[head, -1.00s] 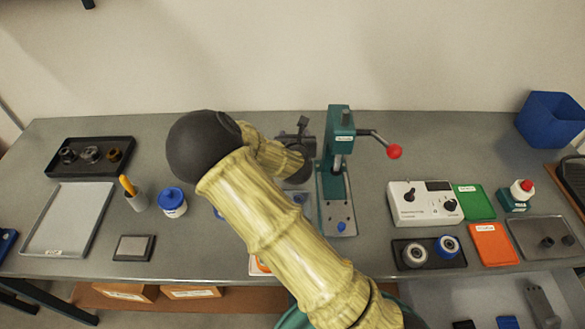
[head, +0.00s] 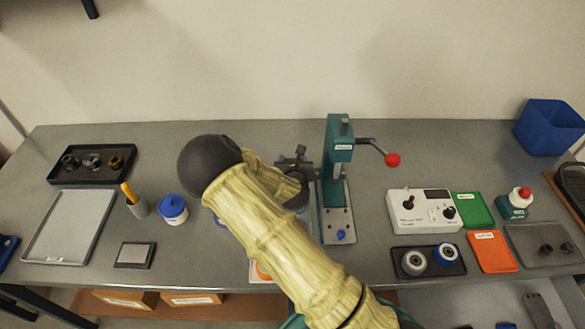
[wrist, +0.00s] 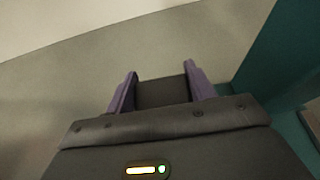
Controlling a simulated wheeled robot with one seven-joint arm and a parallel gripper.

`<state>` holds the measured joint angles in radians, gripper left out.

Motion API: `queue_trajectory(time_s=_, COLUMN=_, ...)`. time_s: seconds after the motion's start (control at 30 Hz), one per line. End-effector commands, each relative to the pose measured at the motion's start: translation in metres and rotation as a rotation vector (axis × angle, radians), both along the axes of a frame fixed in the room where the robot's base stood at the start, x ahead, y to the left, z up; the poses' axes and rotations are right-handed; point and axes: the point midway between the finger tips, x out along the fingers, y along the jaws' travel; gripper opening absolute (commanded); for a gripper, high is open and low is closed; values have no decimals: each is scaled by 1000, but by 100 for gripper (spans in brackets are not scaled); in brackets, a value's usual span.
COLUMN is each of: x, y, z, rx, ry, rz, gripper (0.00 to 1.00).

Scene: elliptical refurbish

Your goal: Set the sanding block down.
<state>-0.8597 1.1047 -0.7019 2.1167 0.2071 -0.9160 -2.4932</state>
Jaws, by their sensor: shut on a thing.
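My gripper (wrist: 160,74) has two purple fingers shut on a dark grey block, which I take to be the sanding block (wrist: 162,93). Only part of the block shows between the fingers, and its underside is hidden. In the head view my gripper (head: 294,158) is small and dark, just left of the teal press, partly behind my arm. I cannot make out the block there, nor tell whether it touches the bench.
The teal press (head: 338,185) stands close to the right of my gripper. A dark-edged grey pad (head: 134,255) lies at the front left, near a blue-lidded jar (head: 173,209) and a pale tray (head: 70,228). A white control box (head: 423,211) is further right. Bench between jar and pad is bare.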

Motion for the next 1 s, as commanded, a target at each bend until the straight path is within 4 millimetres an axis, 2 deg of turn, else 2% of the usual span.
queue_trajectory(time_s=0.23, x=0, y=0, z=-2, rx=0, ry=1, rz=0, gripper=32)
queue_trajectory(time_s=0.53, x=0, y=-1, z=-36, rx=0, ry=2, rz=-1, gripper=32)
queue_trajectory(time_s=0.9, x=0, y=0, z=-41, rx=0, ry=1, rz=0, gripper=32)
queue_trajectory(time_s=0.93, x=0, y=0, z=-40, rx=1, ry=0, rz=0, gripper=58)
queue_trajectory(time_s=1.0, x=0, y=0, z=-40, rx=1, ry=1, rz=0, gripper=72)
